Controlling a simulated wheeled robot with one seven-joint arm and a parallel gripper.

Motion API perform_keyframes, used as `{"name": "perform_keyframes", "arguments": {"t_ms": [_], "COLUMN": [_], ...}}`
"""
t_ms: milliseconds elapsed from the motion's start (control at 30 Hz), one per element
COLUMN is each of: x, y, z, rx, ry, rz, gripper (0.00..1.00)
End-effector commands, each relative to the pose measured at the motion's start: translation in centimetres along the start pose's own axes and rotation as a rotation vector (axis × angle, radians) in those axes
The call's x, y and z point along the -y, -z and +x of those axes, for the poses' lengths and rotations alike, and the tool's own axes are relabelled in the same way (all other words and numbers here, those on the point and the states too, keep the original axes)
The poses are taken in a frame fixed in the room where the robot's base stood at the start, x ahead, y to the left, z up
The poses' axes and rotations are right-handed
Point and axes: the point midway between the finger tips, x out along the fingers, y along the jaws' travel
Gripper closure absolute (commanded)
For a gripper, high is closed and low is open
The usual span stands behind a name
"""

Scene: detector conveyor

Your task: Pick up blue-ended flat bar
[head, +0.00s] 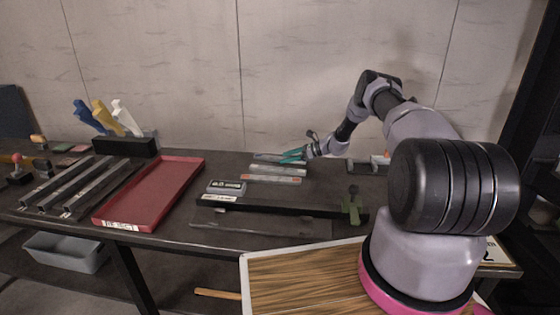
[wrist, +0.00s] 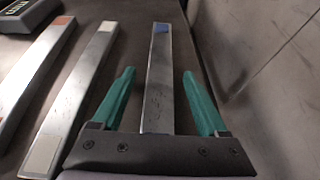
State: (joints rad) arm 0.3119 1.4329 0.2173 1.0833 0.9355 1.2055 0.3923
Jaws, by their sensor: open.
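The blue-ended flat bar (wrist: 160,75) is a grey metal strip with a blue patch at its far end in the wrist view. In the head view it is the rearmost of three bars (head: 264,156), partly hidden by my gripper (head: 292,156). My gripper's green fingers (wrist: 159,73) are open, one on each side of the bar in the wrist view, with a gap on both sides. I cannot tell how high the fingertips are above the table.
A white-ended bar (wrist: 85,85) and an orange-ended bar (wrist: 37,65) lie to the left in the wrist view. In the head view a display box (head: 226,187), a red tray (head: 150,190) and a long black bar (head: 280,207) lie nearer. A wall (head: 330,70) stands behind.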

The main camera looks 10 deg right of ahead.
Motion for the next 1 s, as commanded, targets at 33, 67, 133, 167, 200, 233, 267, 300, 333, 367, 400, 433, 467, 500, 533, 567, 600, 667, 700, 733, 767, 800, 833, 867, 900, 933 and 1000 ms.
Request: {"name": "perform_keyframes", "arguments": {"t_ms": [33, 67, 133, 167, 200, 233, 267, 300, 333, 367, 400, 433, 467, 500, 533, 567, 600, 667, 700, 733, 767, 800, 833, 867, 900, 933, 1000], "x": [0.03, 0.04, 0.04, 0.04, 0.04, 0.03, 0.03, 0.03, 0.03, 0.03, 0.03, 0.03, 0.03, 0.03, 0.03, 0.03, 0.03, 0.03, 0.04, 0.04, 0.04, 0.04, 0.03, 0.04, 0.04, 0.04, 0.04], "y": [0.03, 0.02, 0.02, 0.02, 0.02, 0.02, 0.02, 0.02, 0.02, 0.02, 0.02, 0.02, 0.02, 0.02, 0.02, 0.02, 0.02, 0.02, 0.02, 0.02, 0.02, 0.02, 0.02, 0.02, 0.02, 0.02, 0.02], "z": [0.11, 0.10, 0.07, 0.07, 0.07, 0.06, 0.06, 0.06, 0.05, 0.06, 0.05, 0.05, 0.05, 0.05, 0.04, 0.04, 0.04, 0.04, 0.04, 0.03, 0.03, 0.03, 0.04, 0.03, 0.03, 0.03, 0.03], "rx": [0.000, -0.001, -0.001, 0.000, 0.000, -0.001, -0.001, -0.001, -0.001, -0.001, -0.001, -0.001, -0.001, -0.001, -0.001, -0.001, -0.001, -0.001, -0.001, -0.001, -0.001, -0.001, -0.001, -0.001, -0.001, -0.001, -0.001], "ry": [0.001, 0.001, 0.001, 0.001, 0.001, 0.001, 0.001, 0.001, 0.001, 0.001, 0.001, 0.001, 0.001, 0.001, 0.001, 0.001, 0.001, 0.001, 0.001, 0.001, 0.001, 0.001, 0.001, 0.001, 0.001, 0.001, 0.001], "rz": [0.000, 0.000, 0.000, 0.000, 0.000, 0.000, 0.000, 0.000, 0.000, 0.000, 0.000, 0.000, 0.000, 0.000, 0.000, 0.000, 0.000, 0.000, 0.000, 0.000, 0.000, 0.000, 0.000, 0.000, 0.000, 0.000, 0.000], "gripper": [0.24, 0.24, 0.24, 0.24, 0.31, 0.43, 0.54, 0.70, 0.81, 0.93, 1.00, 1.00, 1.00, 1.00, 1.00, 1.00, 1.00, 1.00, 1.00, 1.00, 1.00, 1.00, 1.00, 1.00, 1.00, 1.00, 1.00]}}
